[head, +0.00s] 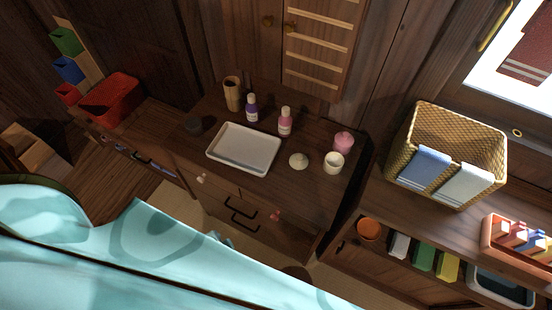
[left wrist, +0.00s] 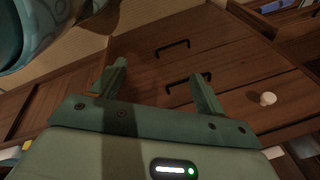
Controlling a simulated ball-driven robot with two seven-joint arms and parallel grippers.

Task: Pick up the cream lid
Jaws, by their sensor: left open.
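The cream lid (head: 298,161) lies on the dark wooden cabinet top, between the white tray and a cream jar (head: 333,163). It is small and round with a pale top. My left gripper (left wrist: 158,82) shows in the left wrist view with its two fingers wide apart and nothing between them. It faces the wooden drawer fronts with black handles. The lid cannot be made out in the left wrist view. In the head view the left gripper is mostly hidden, low in front of the drawers. My right gripper is not in view.
A wicker basket (head: 452,142) stands to the right. Knobs and handles stick out from the drawers.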

